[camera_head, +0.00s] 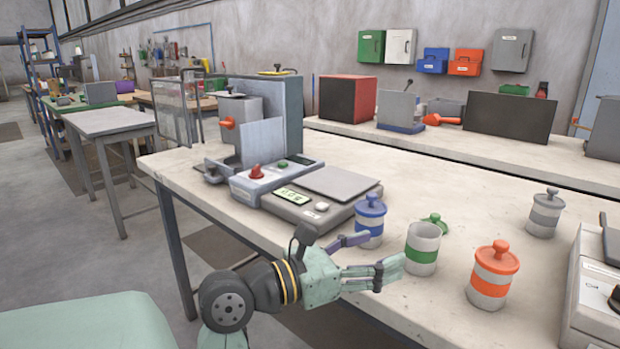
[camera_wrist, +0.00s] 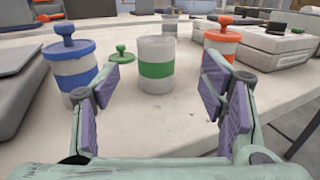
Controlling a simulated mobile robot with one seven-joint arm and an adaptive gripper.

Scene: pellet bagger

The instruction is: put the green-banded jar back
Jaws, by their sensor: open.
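The green-banded jar (camera_head: 422,249) stands upright on the pale bench top, a light grey cup with a green band and no lid on it. A green knobbed lid (camera_head: 435,222) lies on the bench just behind it. In the wrist view the jar (camera_wrist: 156,65) stands ahead, between my open fingers, with the lid (camera_wrist: 122,53) to its left. My gripper (camera_head: 368,258) is open and empty at the bench's front edge, short of the jar. In the wrist view my gripper (camera_wrist: 160,105) shows its purple pads wide apart.
A blue-banded jar (camera_head: 370,220) stands close left of the green one, beside my left finger. An orange-banded jar (camera_head: 493,275) stands to the right, a grey-banded jar (camera_head: 545,213) farther back. A scale (camera_head: 320,200) is at left, a grey machine (camera_head: 592,295) at far right.

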